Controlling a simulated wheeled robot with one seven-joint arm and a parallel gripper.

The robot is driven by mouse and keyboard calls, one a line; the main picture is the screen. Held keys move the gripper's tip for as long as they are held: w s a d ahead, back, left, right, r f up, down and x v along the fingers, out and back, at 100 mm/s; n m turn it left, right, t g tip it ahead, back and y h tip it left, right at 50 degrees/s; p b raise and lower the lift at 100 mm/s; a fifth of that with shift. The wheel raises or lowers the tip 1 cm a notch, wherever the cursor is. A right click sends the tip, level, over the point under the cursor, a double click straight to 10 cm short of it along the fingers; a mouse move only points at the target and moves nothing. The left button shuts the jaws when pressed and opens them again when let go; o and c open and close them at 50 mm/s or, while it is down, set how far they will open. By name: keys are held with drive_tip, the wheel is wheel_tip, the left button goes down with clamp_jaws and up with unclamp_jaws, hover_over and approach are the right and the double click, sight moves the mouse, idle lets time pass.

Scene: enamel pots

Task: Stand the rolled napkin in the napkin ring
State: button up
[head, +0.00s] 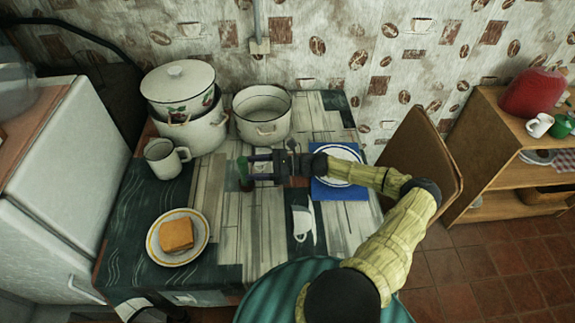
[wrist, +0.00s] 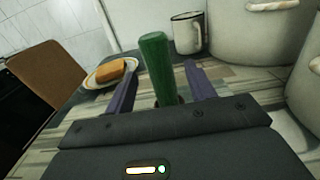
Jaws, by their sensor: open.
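The rolled napkin (head: 243,170) is green and stands roughly upright on the table, left of my gripper (head: 252,167). In the wrist view the napkin (wrist: 156,68) rises between the two purple fingers of my gripper (wrist: 155,82), with a visible gap on each side. The fingers are open and the napkin is not gripped. A small brownish edge shows at the napkin's foot in the wrist view, perhaps the napkin ring (wrist: 181,99). It is mostly hidden, so I cannot tell whether the napkin sits fully inside it.
A white mug (head: 164,158) and enamel pots (head: 263,112) stand behind. A plate (head: 152,240) with a orange-brown block (head: 176,234) is at front left. A white plate (head: 352,154) on a blue napkin (head: 340,190) lies under my arm. The table's middle front is largely clear.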

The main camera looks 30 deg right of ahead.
drive_tip(key=b+v, duration=0.2)
drive_tip(key=v, duration=1.3)
drive_tip(key=shift+s+d+f+b, duration=0.1)
drive_tip(key=shift+s+d+b, duration=0.1)
drive_tip(key=shift+d+b, duration=0.15)
drive_tip(key=shift+a, duration=0.1)
